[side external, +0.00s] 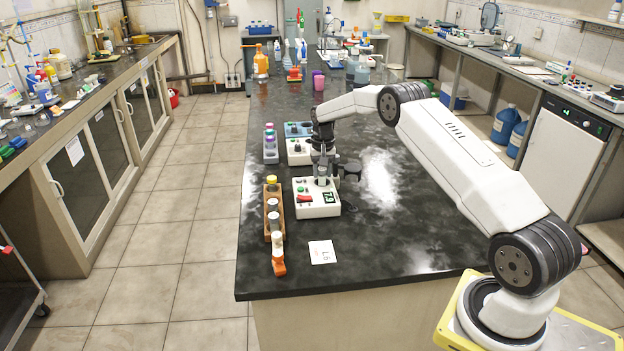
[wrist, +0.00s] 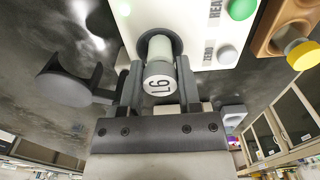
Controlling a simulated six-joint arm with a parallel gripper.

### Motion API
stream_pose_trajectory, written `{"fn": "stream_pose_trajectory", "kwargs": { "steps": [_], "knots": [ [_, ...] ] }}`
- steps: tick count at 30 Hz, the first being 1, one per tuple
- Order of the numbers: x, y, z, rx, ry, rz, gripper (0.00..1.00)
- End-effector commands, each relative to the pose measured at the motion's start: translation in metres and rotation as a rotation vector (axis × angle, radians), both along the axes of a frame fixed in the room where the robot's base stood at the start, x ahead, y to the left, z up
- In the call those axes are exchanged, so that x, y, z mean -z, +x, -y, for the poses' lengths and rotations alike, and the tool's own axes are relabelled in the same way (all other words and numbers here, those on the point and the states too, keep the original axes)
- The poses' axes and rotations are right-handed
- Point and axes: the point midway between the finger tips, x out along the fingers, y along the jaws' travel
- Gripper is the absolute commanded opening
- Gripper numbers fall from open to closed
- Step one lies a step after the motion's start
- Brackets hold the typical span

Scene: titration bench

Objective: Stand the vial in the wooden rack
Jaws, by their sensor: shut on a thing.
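The vial (wrist: 159,82), pale with a two-character mark on its white cap, stands in the dark round well of a white instrument (wrist: 196,22). My gripper (wrist: 157,72) is shut on the vial, one finger on each side. The vial's lower end is hidden in the well. In the side view my gripper (side external: 322,165) is above the instrument (side external: 314,206), and the vial is hard to make out there. The wooden rack (side external: 267,226) stands left of the instrument and holds several vials, one yellow-capped. The rack's corner (wrist: 262,40) shows at the right in the wrist view.
A white card (side external: 322,252) lies in front of the instrument. Another white device (side external: 299,152), a grey rack (side external: 270,152) and a blue rack (side external: 297,129) stand behind. An orange piece (side external: 279,266) is at the wooden rack's front end. The front right of the dark bench is clear.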

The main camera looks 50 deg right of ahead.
Motion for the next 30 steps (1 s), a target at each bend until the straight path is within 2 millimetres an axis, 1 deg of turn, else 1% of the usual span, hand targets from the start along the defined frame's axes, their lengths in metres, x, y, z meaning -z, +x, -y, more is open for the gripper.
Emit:
{"fn": "stream_pose_trajectory", "kwargs": {
  "steps": [12, 26, 30],
  "knots": [
    [-0.024, 0.000, 0.000, 0.000, -0.001, 0.001, 0.05],
    [-0.027, 0.000, 0.000, 0.000, -0.001, 0.001, 0.05],
    [-0.033, 0.000, 0.000, 0.000, -0.001, 0.002, 0.05]
  ]
}}
